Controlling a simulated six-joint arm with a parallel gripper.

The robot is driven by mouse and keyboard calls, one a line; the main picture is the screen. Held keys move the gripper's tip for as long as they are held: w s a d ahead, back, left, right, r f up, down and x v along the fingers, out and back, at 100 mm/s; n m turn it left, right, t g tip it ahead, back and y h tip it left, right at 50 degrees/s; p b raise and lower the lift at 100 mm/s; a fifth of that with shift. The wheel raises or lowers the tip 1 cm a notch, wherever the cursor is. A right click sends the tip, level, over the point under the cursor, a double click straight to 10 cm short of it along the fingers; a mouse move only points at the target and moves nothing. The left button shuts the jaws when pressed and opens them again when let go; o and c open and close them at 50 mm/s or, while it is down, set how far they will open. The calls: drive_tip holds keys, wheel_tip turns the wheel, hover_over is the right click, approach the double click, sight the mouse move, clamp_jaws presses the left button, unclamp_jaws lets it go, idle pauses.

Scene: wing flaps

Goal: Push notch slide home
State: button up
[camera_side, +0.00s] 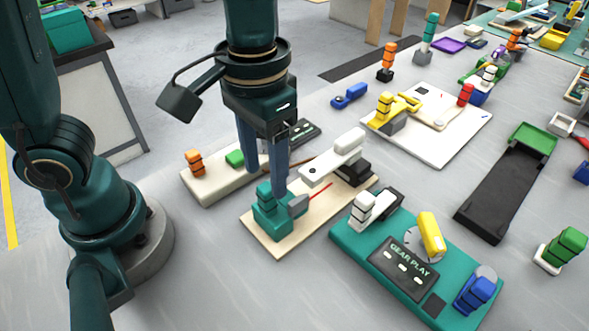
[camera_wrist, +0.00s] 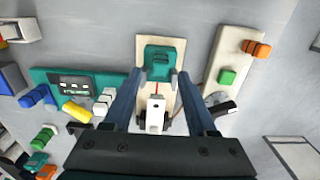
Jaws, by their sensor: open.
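A pale wooden board (camera_side: 322,213) lies on the grey table, with a teal notched block (camera_side: 272,218) at its near-left end. A small grey piece (camera_side: 298,206) sits against the block, and a thin red line (camera_side: 321,190) runs along the board beyond it. A white bar with a hole (camera_side: 335,157) rests on a dark mount at the other end. In the wrist view the teal block (camera_wrist: 159,62) lies just ahead of the fingers and the white bar (camera_wrist: 154,113) shows between them. My gripper (camera_side: 266,182) points down, open, over the block; contact cannot be told.
A cream board (camera_side: 215,190) with an orange stack and green block lies close at left. A teal GEAR PLAY panel (camera_side: 345,240) lies close at right. A white board with a yellow piece (camera_side: 465,140) and a black tray (camera_side: 500,195) stand farther off. Bare table lies in front.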

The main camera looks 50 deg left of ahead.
sight(267, 187)
drive_tip(key=shift+f, duration=2.1)
clamp_jaws()
